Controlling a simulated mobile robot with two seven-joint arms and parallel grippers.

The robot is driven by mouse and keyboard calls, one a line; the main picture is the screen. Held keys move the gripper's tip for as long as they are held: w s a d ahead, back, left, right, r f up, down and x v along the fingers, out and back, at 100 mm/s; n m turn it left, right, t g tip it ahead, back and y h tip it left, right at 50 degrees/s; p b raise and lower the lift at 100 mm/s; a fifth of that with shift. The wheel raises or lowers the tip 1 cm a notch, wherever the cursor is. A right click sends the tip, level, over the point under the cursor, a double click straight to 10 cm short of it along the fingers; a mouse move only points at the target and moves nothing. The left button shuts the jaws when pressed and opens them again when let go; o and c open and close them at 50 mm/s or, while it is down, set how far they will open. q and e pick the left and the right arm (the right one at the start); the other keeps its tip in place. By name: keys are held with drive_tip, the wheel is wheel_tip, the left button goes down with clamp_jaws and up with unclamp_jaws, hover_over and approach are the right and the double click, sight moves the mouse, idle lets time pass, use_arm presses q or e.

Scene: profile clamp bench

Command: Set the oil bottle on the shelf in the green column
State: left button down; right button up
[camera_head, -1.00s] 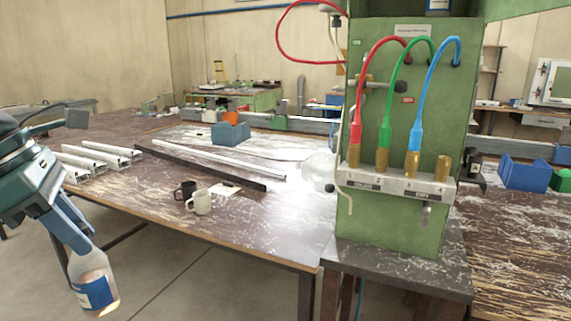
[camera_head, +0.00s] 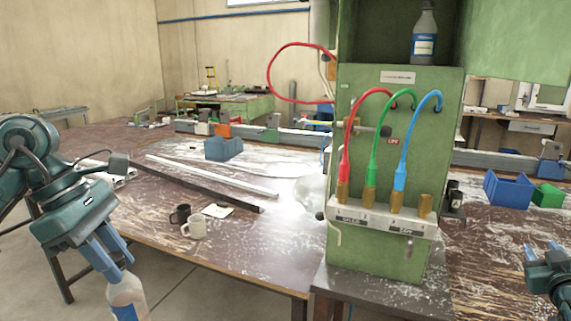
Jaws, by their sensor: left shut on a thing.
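A clear oil bottle with a blue label (camera_head: 126,298) hangs from my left gripper (camera_head: 112,268) at the lower left, in front of the bench. The gripper is shut on it near its top; the bottle's lower end is cut off by the picture edge. The green column (camera_head: 400,240) stands right of centre. Its open shelf (camera_head: 385,50) is at the top, and a similar bottle with a blue label (camera_head: 425,38) stands upright there, toward the right. My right gripper (camera_head: 545,250) is partly in view at the right edge; its jaw state is unclear.
Red, green (camera_head: 376,150) and blue hoses curve across the column front above brass fittings on a ledge (camera_head: 380,218). Blue (camera_head: 507,188) and green (camera_head: 548,195) bins sit at right.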

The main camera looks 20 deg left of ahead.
drive_tip(key=s+a+f+g+y, duration=0.1)
drive_tip(key=s+a+f+g, duration=0.1)
drive_tip(key=s+a+f, duration=0.6)
drive_tip(key=s+a+f+g+y, duration=0.1)
drive_tip(key=s+a+f+y, duration=0.15)
drive_tip(key=s+f, duration=0.65)
use_arm(q)
drive_tip(key=w+d+f+m+g+y, duration=0.2)
drive_tip(key=w+d+f+m+g, duration=0.1)
drive_tip(key=d+f+m, duration=0.5)
drive_tip(key=w+d+f+m+g+y, duration=0.2)
drive_tip(key=d+f+m, duration=0.6)
drive_tip(key=m, duration=0.6)
drive_tip(key=shift+w+d+f+g, duration=0.3)
drive_tip(key=shift+w+f+g, duration=0.2)
drive_tip(key=shift+w, duration=0.2)
use_arm(e)
drive_tip(key=s+a+f+g, duration=0.1)
drive_tip(key=s+a+f, duration=0.2)
drive_tip(key=s, duration=0.4)
drive_tip(key=s+a+f+g+y, duration=0.1)
drive_tip(key=s+a+f, duration=0.2)
drive_tip(key=s, duration=0.5)
drive_tip(key=s+a+f+g, duration=0.2)
drive_tip(key=s+a+f, duration=0.2)
drive_tip(key=s, duration=0.3)
drive_tip(key=shift+s+a+y, duration=0.3)
drive_tip(key=shift+s+y, duration=0.05)
use_arm(q)
drive_tip(key=shift+s+f, duration=0.1)
